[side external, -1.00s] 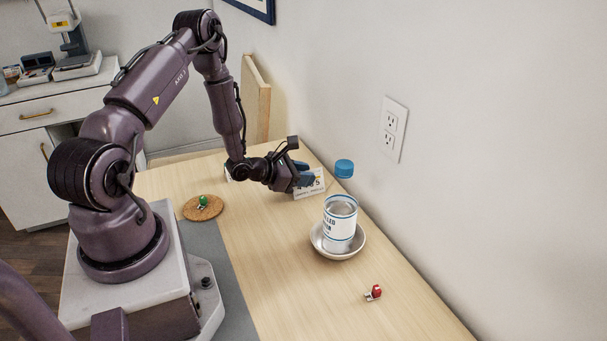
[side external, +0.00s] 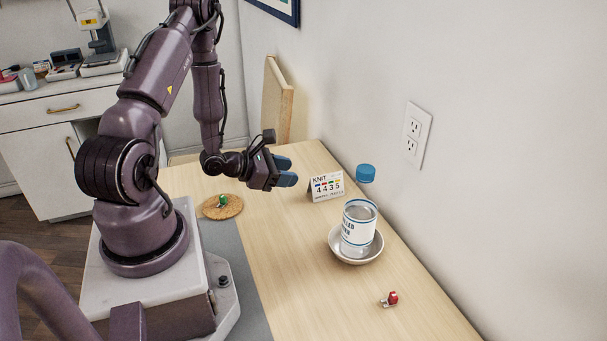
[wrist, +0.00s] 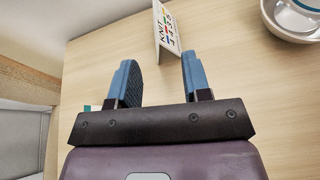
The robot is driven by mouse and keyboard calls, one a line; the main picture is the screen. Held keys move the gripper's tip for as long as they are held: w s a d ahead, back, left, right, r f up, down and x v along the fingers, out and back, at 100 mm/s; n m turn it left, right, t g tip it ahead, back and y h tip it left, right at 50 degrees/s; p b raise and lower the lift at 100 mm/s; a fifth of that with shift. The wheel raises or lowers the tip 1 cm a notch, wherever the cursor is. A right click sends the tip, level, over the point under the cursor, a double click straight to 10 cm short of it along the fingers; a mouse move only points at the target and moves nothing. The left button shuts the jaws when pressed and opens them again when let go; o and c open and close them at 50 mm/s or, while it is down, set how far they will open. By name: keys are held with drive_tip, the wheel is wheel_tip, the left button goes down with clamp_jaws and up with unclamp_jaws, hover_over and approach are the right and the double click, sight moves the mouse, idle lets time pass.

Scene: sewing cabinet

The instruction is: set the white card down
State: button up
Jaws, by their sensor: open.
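The white card (side external: 327,187) is a folded tent card marked "KNIT 4435" with small coloured squares.
A red clip-like object (side external: 391,299) lies in front. A cork mat (side external: 234,207) holds a small green-topped item (side external: 222,200). Mid-table is clear.

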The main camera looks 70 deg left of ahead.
drive_tip(key=w+d+r+m+g+h, duration=0.2)
drive_tip(key=d+r+m+g+h, duration=0.4)
drive_tip(key=d+r+m+h, duration=0.75)
drive_tip(key=s+d+r+m+g+y, duration=0.1)
drive_tip(key=s+d+r+m+y, duration=0.3)
drive_tip(key=m, duration=0.6)
drive_tip(key=s+d+r+m+y, duration=0.4)
drive_tip(key=s+r+m+y, duration=0.3)
drive_tip(key=r+m+y, duration=0.2)
drive_tip(key=shift+r+m+g, duration=0.4)
drive_tip(key=shift+r+m, duration=0.2)
drive_tip(key=shift+m, duration=0.35)
